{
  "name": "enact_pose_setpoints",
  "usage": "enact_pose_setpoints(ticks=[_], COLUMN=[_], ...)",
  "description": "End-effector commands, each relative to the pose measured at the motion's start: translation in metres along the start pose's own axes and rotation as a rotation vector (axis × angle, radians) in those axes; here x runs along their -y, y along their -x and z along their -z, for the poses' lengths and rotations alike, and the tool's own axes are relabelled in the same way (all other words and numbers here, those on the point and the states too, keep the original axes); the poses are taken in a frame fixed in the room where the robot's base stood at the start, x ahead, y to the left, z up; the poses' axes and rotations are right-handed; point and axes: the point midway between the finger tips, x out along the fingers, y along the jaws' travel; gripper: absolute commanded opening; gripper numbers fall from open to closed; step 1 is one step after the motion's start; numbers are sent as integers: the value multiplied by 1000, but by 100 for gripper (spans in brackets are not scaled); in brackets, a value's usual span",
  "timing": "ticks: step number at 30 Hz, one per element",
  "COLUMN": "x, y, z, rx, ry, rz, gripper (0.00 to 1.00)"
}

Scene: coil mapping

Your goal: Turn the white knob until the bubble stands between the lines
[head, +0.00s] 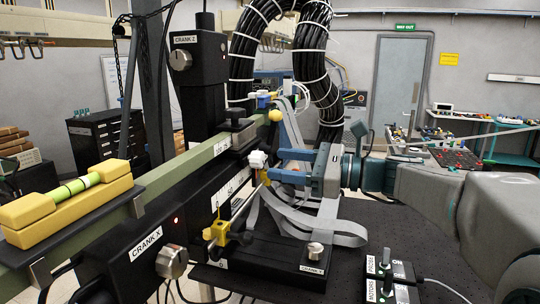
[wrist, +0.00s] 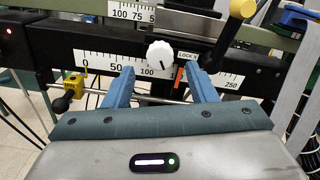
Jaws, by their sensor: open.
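A white knob (wrist: 160,54) with a fluted rim sits on the black rail beside a LOCK X label. It also shows in the head view (head: 257,160). My gripper (wrist: 159,70) is open, its two blue fingers pointing at the rail on either side of the knob. The knob appears between and just beyond the fingertips; contact cannot be told. In the head view my gripper (head: 276,165) is just right of the knob. A yellow spirit level (head: 112,180) lies on the green beam at left. Its green vial (head: 77,187) shows, but the bubble's place between lines is too small to tell.
A yellow ball-ended lever (wrist: 243,10) stands right of the knob, and a yellow clamp (wrist: 70,90) sits left. Metal crank knobs (head: 172,262) and grey ribbon cables (head: 335,225) are close by. A switch box (head: 392,282) stands at front right.

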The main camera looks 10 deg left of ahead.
Motion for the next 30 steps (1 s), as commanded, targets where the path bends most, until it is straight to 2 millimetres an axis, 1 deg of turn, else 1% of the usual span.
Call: enact_pose_setpoints(ticks=[1, 3, 7, 11, 18, 20, 21, 23, 30], x=[0, 0, 0, 0, 0, 0, 0, 0, 0], y=[-9, -19, -30, -35, -35, -35, -35, -35, -35], z=[-2, -2, -1, 0, 0, 0, 0, 0, 1], rx=[0, 1, 0, -1, -1, -1, -1, -1, -1], ry=[-2, -2, 0, 0, 0, 0, 0, 0, 12], rz=[-3, -2, -1, 0, 1, 1, 1, 1, 1], gripper=[52, 52, 52, 52, 52, 35, 24, 7, 7])
